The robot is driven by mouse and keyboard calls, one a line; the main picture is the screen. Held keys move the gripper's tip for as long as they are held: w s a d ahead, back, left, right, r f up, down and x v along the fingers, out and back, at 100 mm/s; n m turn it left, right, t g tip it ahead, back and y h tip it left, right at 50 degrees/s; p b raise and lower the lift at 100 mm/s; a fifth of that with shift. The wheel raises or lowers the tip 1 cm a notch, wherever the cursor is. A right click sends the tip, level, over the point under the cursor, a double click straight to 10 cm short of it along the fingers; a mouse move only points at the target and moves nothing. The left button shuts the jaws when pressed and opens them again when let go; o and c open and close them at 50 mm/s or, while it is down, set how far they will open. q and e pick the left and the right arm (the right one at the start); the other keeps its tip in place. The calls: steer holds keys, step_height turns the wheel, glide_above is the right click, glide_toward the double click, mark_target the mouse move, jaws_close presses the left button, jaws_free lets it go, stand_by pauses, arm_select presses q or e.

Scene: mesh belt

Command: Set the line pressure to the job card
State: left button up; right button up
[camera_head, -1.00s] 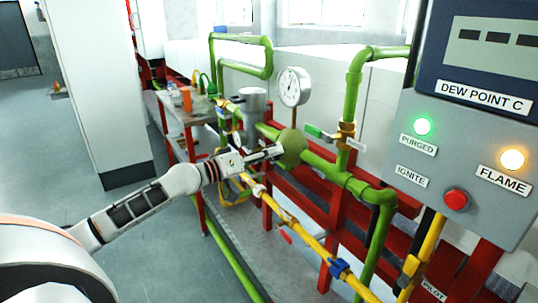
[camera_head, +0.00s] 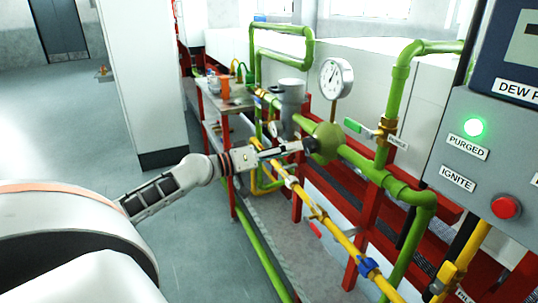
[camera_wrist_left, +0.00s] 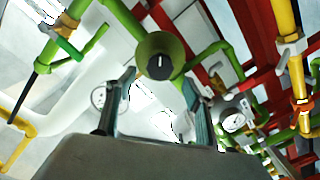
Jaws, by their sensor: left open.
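The green bell-shaped regulator (camera_head: 326,142) sits on the green pipe. In the left wrist view its bell (camera_wrist_left: 160,45) faces me, with a black knob (camera_wrist_left: 160,67) with a white mark at its centre. My left gripper (camera_head: 295,147) is just left of the regulator in the head view. In the wrist view its two fingers (camera_wrist_left: 160,102) are spread, with the knob beyond and between them, and nothing is held. A large round gauge (camera_head: 336,77) stands above the pipe; its reading is too small to tell. I see no job card. My right gripper is out of view.
A green-handled valve (camera_head: 384,130) and the grey control panel (camera_head: 470,165) with a red button (camera_head: 505,207) are at right. A yellow pipe (camera_head: 335,232) runs below the gripper. A bench (camera_head: 222,103) stands behind. The floor at left is clear.

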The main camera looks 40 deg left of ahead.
arm_select(q)
steer(key=shift+v, duration=2.9)
